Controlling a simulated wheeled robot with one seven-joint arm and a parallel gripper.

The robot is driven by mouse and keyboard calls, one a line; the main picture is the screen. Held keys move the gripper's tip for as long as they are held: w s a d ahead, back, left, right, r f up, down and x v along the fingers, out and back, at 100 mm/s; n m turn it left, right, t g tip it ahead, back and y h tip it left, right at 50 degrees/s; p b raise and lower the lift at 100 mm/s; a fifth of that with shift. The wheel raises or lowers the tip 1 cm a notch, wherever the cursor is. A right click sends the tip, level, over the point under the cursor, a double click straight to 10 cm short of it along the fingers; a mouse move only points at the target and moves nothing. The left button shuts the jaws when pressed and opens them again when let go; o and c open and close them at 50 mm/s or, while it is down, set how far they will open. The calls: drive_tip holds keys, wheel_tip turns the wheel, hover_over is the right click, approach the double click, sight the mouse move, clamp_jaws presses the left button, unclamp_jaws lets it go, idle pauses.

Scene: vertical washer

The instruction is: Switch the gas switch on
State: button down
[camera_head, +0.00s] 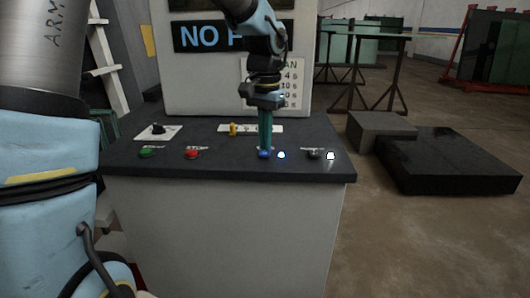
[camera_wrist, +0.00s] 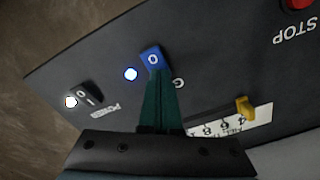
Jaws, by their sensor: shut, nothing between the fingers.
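The blue switch (camera_head: 264,154) sits near the front edge of the dark control panel. It also shows in the wrist view (camera_wrist: 152,57) with a white "0" mark on it. Its label is mostly hidden by my fingers; one rounded letter shows beside them.
A black power switch (camera_head: 314,154) with a lit white light (camera_head: 331,156) is to the right. A red stop button (camera_head: 192,153), a green button (camera_head: 147,152), a black knob (camera_head: 158,129) and a yellow slider (camera_head: 233,129) are also on the panel. A tall white board (camera_head: 180,90) stands behind.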

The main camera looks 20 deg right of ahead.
wheel_tip(320, 180, up, 7)
drive_tip(key=p, duration=0.6)
drive_tip(key=shift+f, duration=0.1)
idle(0.4)
drive_tip(key=a, duration=0.2)
drive_tip(key=w+a+f+n, duration=0.1)
drive_tip(key=a, duration=0.2)
drive_tip(key=a+f+n, duration=0.1)
drive_tip(key=a, duration=0.2)
drive_tip(key=shift+w, duration=0.25)
drive_tip(key=a+f+n, duration=0.1)
drive_tip(key=a, duration=0.2)
drive_tip(key=a+n, duration=0.1)
drive_tip(key=a, duration=0.3)
drive_tip(key=a+f+n, duration=0.1)
drive_tip(key=a, duration=0.2)
drive_tip(key=shift+s+a+f+t, duration=0.3)
drive_tip(key=shift+a+t, duration=0.1)
drive_tip(key=s+a+f+n, duration=0.1)
drive_tip(key=s+a+n, duration=0.1)
drive_tip(key=a, duration=0.3)
drive_tip(key=s+a+f+n, duration=0.2)
drive_tip(key=s+a, duration=0.1)
drive_tip(key=a, duration=0.3)
drive_tip(key=shift+a+n+t, duration=0.25)
drive_tip(key=shift+n+t, duration=0.15)
drive_tip(key=shift+w, duration=0.1)
